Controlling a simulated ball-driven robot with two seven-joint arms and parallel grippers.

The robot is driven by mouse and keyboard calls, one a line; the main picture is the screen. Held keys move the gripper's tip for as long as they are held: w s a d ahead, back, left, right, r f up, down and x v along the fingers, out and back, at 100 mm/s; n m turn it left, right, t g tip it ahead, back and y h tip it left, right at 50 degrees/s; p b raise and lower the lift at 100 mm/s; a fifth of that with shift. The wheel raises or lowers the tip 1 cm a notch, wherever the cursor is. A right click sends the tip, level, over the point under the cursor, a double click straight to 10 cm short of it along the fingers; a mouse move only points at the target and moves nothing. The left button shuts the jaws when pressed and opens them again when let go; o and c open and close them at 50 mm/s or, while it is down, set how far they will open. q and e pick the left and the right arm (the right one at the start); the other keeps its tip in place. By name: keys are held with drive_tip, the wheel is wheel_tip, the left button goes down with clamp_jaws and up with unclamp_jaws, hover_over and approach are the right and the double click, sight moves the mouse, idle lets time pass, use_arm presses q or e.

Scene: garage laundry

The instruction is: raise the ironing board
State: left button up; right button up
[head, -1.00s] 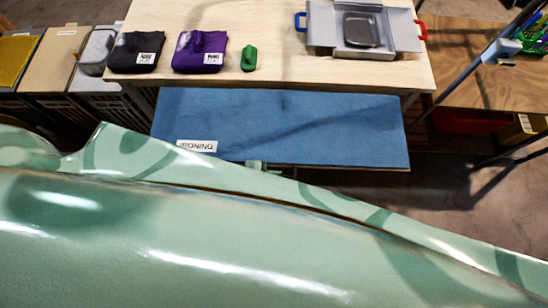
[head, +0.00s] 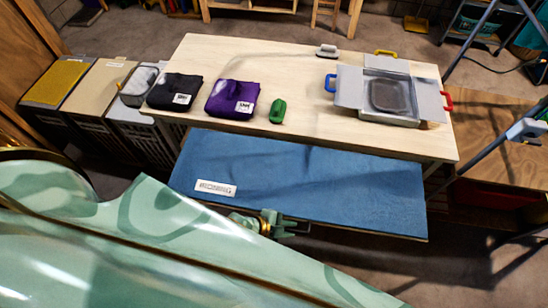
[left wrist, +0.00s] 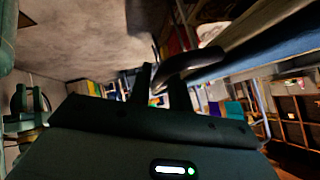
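The ironing board (head: 330,185) is a flat blue panel along the near side of the wooden table, a little below its top. It carries a white label (head: 215,188) at its left end. My left gripper (head: 297,227) is at the middle of the board's near edge, its dark fingers pointing right and apart. In the left wrist view, the two dark fingers (left wrist: 162,88) stand apart, with a curved dark handle (left wrist: 190,61) close by the right one. I cannot tell whether the handle lies between them.
The wooden table (head: 300,65) holds a black cloth (head: 175,90), a purple cloth (head: 232,97), a green object (head: 277,111) and a grey tray box (head: 390,95). Bins (head: 95,85) stand at the left. A metal frame (head: 490,155) stands at the right.

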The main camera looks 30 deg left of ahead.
use_arm(q)
drive_tip(key=p+v, duration=0.6)
drive_tip(key=v, duration=1)
drive_tip(key=shift+s, duration=0.3)
drive_tip(key=shift+a+r, duration=0.1)
drive_tip(key=s+a+f+n+y+b, duration=0.1)
drive_tip(key=a+f+n+y+b, duration=0.25)
drive_tip(key=a+f, duration=0.35)
drive_tip(key=s+a+f+n+y+b, duration=0.25)
drive_tip(key=a+f+b, duration=0.2)
drive_tip(key=f, duration=0.55)
drive_tip(key=s+d+f+n+g+y+b, duration=0.1)
drive_tip(key=s+d+f+n+g+b, duration=0.1)
drive_tip(key=s+f+b, duration=0.5)
drive_tip(key=s+d+f+n+g+b, duration=0.3)
drive_tip(key=s+f+n+b, duration=0.2)
drive_tip(key=f, duration=0.9)
drive_tip(key=s+b, duration=0.3)
drive_tip(key=b, duration=0.1)
drive_tip(key=shift+s+f+y, duration=0.2)
drive_tip(key=shift+s+y, duration=0.15)
drive_tip(key=shift+y, duration=0.05)
